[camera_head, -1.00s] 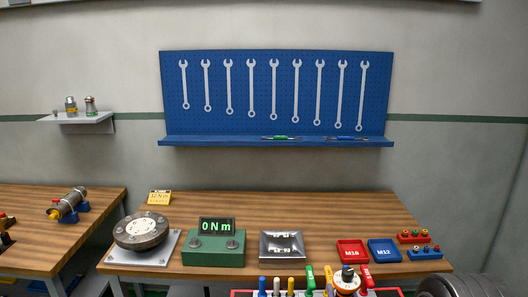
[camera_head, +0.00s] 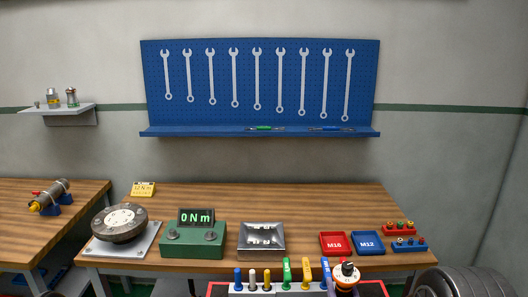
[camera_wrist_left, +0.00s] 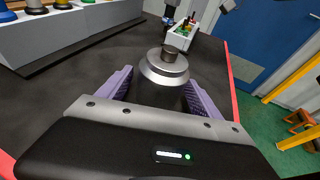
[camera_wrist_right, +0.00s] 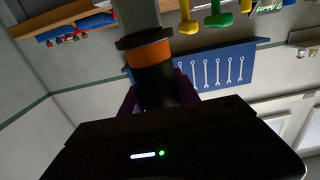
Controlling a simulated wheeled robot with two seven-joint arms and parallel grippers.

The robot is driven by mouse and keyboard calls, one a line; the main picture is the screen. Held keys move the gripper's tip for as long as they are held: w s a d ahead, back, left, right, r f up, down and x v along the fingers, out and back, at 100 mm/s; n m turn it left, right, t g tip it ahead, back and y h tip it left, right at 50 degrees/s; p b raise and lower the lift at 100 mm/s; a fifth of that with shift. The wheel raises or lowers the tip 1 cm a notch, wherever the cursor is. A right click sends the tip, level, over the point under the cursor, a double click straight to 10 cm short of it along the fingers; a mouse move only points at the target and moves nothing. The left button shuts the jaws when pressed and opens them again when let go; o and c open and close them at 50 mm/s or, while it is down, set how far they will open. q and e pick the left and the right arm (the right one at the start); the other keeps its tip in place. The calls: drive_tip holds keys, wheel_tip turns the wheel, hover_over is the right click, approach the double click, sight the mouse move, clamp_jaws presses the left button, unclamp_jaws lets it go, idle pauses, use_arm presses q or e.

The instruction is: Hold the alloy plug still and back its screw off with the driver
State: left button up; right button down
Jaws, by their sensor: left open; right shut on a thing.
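In the left wrist view a round silver plug (camera_wrist_left: 164,66) with a small screw-like stub (camera_wrist_left: 169,53) on top stands between the purple fingers of my left gripper (camera_wrist_left: 158,92). The gripper is open around it; the plug's lower part is dark and partly hidden by the palm. In the right wrist view my right gripper (camera_wrist_right: 158,97) is shut on the driver (camera_wrist_right: 150,62), which has a black body, an orange band and a grey shaft. That view looks upside down, so the shaft seems to point downward. Neither gripper shows clearly in the head view.
A rack of coloured handles (camera_head: 290,275) stands at the bottom of the head view, beside an orange-and-white round item (camera_head: 346,273). On the bench behind are a torque display box (camera_head: 195,240), a metal tray (camera_head: 261,252) and red (camera_head: 334,251) and blue bins (camera_head: 368,248).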

use_arm(q)
drive_tip(key=shift+c, duration=0.3)
drive_tip(key=c, duration=1.1)
drive_tip(key=shift+o, duration=0.2)
idle(0.3)
